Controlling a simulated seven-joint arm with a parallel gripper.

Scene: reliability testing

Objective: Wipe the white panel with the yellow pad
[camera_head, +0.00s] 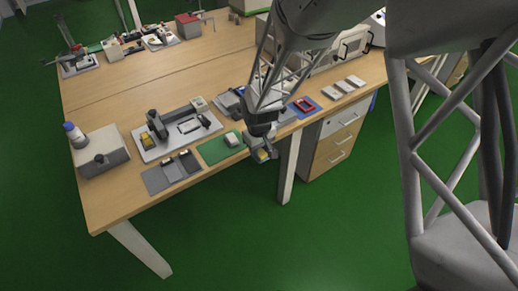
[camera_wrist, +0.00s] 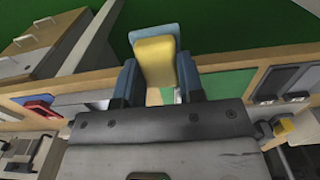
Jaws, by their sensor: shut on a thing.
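My gripper (camera_head: 262,152) is shut on the yellow pad (camera_wrist: 155,62), which has a blue backing and sits between two blue fingers in the wrist view. In the head view only a small yellow bit of the pad (camera_head: 262,156) shows. The gripper hangs near the table's front edge, just right of a green mat (camera_head: 210,153). A small white block (camera_head: 232,139) lies on that mat. I cannot tell for sure which white thing is the panel. In the wrist view the green mat (camera_wrist: 228,86) is partly hidden behind the gripper.
A dark grey tray (camera_head: 160,181) and a light grey tray with devices (camera_head: 163,151) lie left of the mat. A grey box (camera_head: 113,158) with a bottle stands further left.

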